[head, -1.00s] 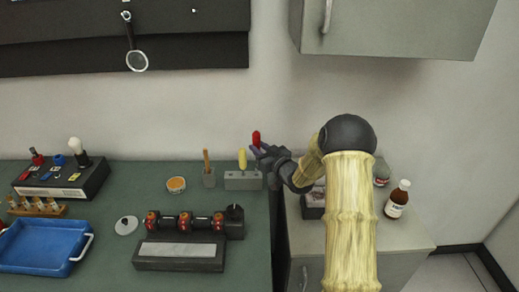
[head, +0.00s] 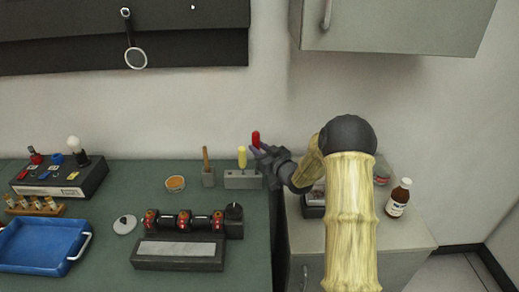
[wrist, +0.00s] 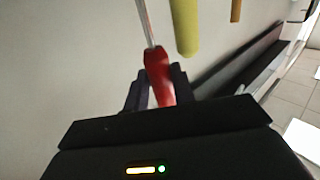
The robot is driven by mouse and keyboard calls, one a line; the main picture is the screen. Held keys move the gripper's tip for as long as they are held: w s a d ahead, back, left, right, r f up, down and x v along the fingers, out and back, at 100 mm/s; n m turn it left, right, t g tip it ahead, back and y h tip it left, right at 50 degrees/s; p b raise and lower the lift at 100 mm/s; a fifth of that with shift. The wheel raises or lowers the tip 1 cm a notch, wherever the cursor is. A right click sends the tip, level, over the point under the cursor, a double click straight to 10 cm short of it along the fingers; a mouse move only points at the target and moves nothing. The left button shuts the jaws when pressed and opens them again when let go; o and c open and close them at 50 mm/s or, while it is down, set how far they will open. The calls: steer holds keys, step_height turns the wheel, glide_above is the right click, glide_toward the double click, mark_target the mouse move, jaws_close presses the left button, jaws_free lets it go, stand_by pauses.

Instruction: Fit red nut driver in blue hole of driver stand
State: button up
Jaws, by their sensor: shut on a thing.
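The red nut driver (head: 256,138) is in my gripper (head: 261,153); its red handle stands roughly upright above the jaws in the head view. The wrist view shows the red handle (wrist: 159,76) between the dark fingers, with its metal shaft leading to the top edge. The grey driver stand (head: 238,180) is at the back right of the green bench. A yellow-handled driver (head: 242,158) stands in it. My gripper is at the stand's right end, and its fingers hide part of that area. I cannot make out the blue hole or where the shaft's tip is.
A small grey holder with a brown-handled tool (head: 206,163) stands left of the stand, near an orange-filled dish (head: 176,184). A black fixture with red-marked rollers (head: 185,222) is in front. A bottle (head: 397,200) stands on the right cabinet. The wall is close behind.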

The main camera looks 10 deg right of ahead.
steer(key=shift+f+b, duration=0.55)
steer(key=shift+f, duration=0.15)
steer(key=shift+f+b, duration=0.6)
steer(key=shift+f, duration=0.3)
steer(key=shift+s, duration=0.1)
steer(key=shift+d, duration=0.15)
steer(key=shift+f+b, duration=0.1)
steer(key=shift+b, duration=0.25)
